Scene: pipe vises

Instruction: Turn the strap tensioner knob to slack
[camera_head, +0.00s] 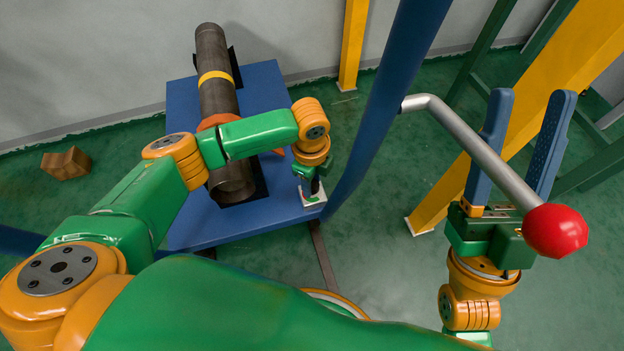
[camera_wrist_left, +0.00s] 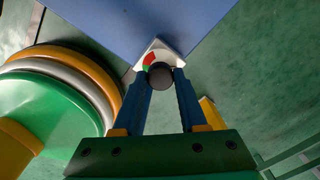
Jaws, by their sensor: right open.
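The strap tensioner knob (camera_wrist_left: 160,76) is a dark round cap on a white plate (camera_wrist_left: 158,52) with red and green marks, at the corner of the blue table (camera_head: 255,228). In the head view, my left gripper (camera_head: 312,182) hides most of the knob, and the plate (camera_head: 313,195) shows at the table's right edge. In the left wrist view, the fingertips (camera_wrist_left: 162,80) lie against both sides of the knob, seemingly shut on it. A pointer cannot be made out. My right gripper (camera_head: 525,115) is open, fingers up, away from the table.
A dark pipe (camera_head: 211,60) with a yellow band lies on the table. A grey lever with a red ball (camera_head: 556,230) crosses my right gripper in the picture; contact cannot be told. A blue post (camera_head: 385,90) stands right of the table. A brown block (camera_head: 66,163) lies on the floor.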

